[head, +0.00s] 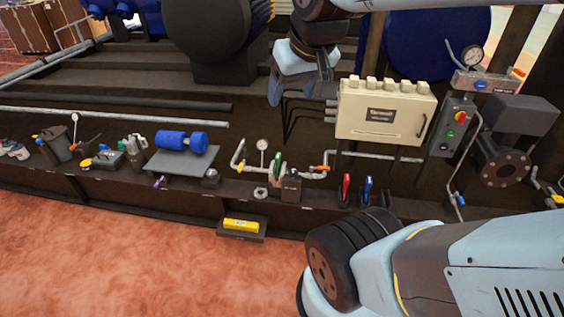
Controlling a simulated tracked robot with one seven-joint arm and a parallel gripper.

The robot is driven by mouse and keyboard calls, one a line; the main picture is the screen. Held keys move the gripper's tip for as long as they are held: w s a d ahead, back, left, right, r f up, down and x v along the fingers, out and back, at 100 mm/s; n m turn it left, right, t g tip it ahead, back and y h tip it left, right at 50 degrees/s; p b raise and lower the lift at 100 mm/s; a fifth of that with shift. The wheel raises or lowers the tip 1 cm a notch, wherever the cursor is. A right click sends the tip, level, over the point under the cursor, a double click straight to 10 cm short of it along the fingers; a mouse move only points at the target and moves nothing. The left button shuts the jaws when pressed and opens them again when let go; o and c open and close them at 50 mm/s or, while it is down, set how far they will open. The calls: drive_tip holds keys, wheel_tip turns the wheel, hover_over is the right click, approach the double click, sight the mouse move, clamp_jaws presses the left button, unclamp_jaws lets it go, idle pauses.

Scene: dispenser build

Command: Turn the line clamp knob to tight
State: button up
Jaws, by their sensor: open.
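My gripper (300,92) hangs from the upper middle of the head view, its fingers apart, pointing down. Nothing shows between them. It appears in front of the dark machinery, left of the cream box. I cannot tell for sure which part is the line clamp knob. A small dark rounded knob-like part (211,177) sits on the ledge right of the grey plate. A green handle (278,162) stands on the pipework right of it, by a dark block (291,188). My gripper appears above these parts and apart from them. Knob markings are too small to read.
A cream box (385,112) stands close right of my gripper. A blue cylinder (182,141) lies on a grey plate (165,165). Red (346,188) and blue (367,188) handles stand right of the pipework. A yellow block (240,225) sits at the front. The reddish floor is clear at lower left.

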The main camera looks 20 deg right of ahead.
drive_tip(key=shift+o, duration=0.5)
drive_tip(key=w+d, duration=0.2)
drive_tip(key=w, duration=0.5)
drive_tip(key=w+d+f+t+h, duration=0.1)
drive_tip(key=w+d, duration=0.1)
drive_tip(key=w, duration=0.5)
drive_tip(key=shift+w+d, duration=0.15)
drive_tip(key=shift+d, duration=0.15)
drive_tip(key=n+t+y, duration=0.1)
drive_tip(key=n+t, duration=0.1)
drive_tip(key=t, duration=0.6)
hover_over(293, 173)
drive_tip(key=w+d, duration=0.2)
drive_tip(key=d, duration=0.1)
wheel_tip(293, 173, down, 44)
drive_tip(key=s+f+t+y, duration=0.1)
drive_tip(key=s+f+t, duration=0.1)
drive_tip(key=s+f, duration=0.6)
drive_tip(key=s+f+t+y, duration=0.1)
drive_tip(key=s+f, duration=0.3)
drive_tip(key=f, duration=0.8)
drive_tip(key=shift+m, duration=0.4)
drive_tip(key=w, duration=0.4)
drive_tip(key=w+a, duration=0.1)
drive_tip(key=w, duration=0.3)
drive_tip(key=w+a, duration=0.1)
drive_tip(key=w, duration=0.4)
drive_tip(key=shift+a+r, duration=0.15)
drive_tip(key=shift+r, duration=0.1)
